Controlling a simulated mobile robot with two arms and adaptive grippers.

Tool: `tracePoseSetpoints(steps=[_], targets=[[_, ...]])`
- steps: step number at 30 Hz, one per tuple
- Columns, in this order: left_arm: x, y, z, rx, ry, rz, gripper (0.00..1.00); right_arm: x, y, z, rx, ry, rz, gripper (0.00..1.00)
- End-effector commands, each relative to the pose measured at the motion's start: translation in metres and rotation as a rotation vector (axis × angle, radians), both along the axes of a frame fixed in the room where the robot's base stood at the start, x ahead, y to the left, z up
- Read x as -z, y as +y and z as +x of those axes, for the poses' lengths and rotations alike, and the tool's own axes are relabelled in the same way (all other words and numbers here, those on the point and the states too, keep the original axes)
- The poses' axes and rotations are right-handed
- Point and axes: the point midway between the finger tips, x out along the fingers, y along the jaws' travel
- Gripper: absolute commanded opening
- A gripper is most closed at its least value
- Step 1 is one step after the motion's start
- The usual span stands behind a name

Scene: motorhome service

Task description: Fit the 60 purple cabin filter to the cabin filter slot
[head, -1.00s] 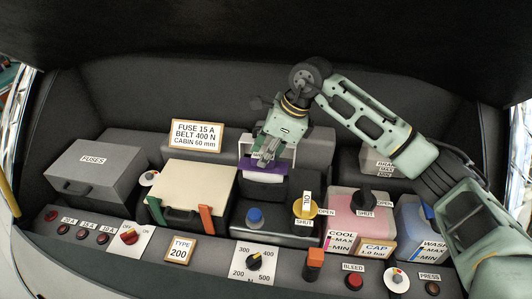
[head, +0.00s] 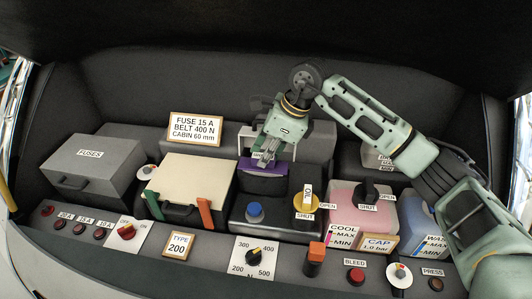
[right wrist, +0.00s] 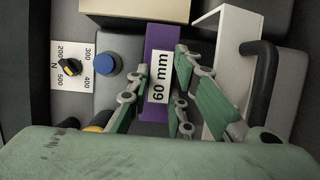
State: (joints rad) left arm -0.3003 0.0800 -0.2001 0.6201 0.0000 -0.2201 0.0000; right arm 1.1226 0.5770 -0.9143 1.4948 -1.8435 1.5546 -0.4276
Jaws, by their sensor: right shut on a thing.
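The purple cabin filter (head: 263,173) is at the middle of the bay, low in a dark housing. The right wrist view shows its purple top (right wrist: 158,45) with a "60 mm" label. My right gripper (head: 267,161) is shut on it from above, its fingers on either side of the label. The white pleated part seen below the purple edge earlier is now hidden. The cabin filter slot itself is covered by the filter and gripper, so I cannot tell how deep the filter sits. My left gripper is not in view.
A white upright panel (right wrist: 228,70) with a dark handle stands close behind the filter. A cream-topped box (head: 190,177) is at the left, a blue cap (head: 255,210) in front. A yellow oil cap (head: 306,203) and pink coolant tank (head: 350,215) are at the right.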

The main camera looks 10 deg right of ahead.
Motion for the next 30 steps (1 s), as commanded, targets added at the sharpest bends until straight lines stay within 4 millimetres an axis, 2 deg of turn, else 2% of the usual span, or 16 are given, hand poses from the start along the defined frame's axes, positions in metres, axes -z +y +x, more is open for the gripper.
tracePoseSetpoints(steps=[18, 19, 26, 30], targets=[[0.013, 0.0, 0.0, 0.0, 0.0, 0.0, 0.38, 0.016, 0.0, 0.0, 0.0, 0.0, 0.0, 0.0], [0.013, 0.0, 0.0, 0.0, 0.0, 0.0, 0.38, 0.015, 0.0, 0.0, 0.0, 0.0, 0.0, 0.21], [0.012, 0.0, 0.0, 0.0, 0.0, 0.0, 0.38, 0.015, 0.0, 0.0, 0.0, 0.0, 0.0, 0.41], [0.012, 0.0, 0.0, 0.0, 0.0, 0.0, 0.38, 0.015, 0.0, 0.0, 0.0, 0.0, 0.0, 0.42]])
